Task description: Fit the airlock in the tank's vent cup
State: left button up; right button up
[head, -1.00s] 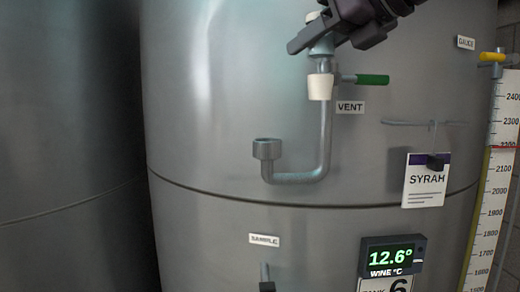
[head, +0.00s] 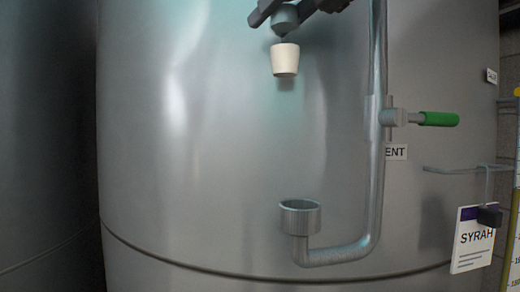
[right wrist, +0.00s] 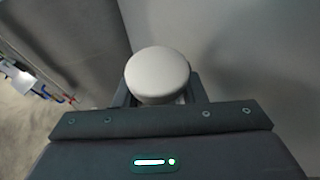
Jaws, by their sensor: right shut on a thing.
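The grey vent cup (head: 300,216) opens upward at the end of the bent vent pipe. The bung is apart from the cup, well above it and slightly left in the picture. In the right wrist view, the bung's pale round end (right wrist: 157,76) shows between the fingers. My left gripper is not in view.
The vent pipe (head: 376,180) rises right of the cup, with a green-handled valve (head: 438,119) on it. A SYRAH card (head: 473,240) hangs from a bracket at right. The tank wall (head: 200,150) lies behind. The space between bung and cup looks clear.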

aim_at(296, 48)
jog(key=shift+f, duration=0.25)
jog(key=shift+s+d+f, duration=0.25)
jog(key=shift+s+d, duration=0.1)
jog(key=shift+d, duration=0.05)
jog(key=shift+s+d+f, duration=0.25)
jog(key=shift+s+d, duration=0.3)
jog(key=shift+s+d+f, duration=0.25)
jog(key=shift+s+d, duration=0.3)
notch_tip(296, 48, down, 3)
jog(key=shift+w+r, duration=0.1)
jog(key=f, duration=0.9)
jog(key=a+f, duration=0.1)
jog(key=f, duration=0.3)
jog(key=shift+w+f, duration=0.3)
jog(key=shift+f, duration=0.35)
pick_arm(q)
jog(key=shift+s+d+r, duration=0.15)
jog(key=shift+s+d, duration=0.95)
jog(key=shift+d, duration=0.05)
pick_arm(e)
jog(key=shift+d+f, duration=0.1)
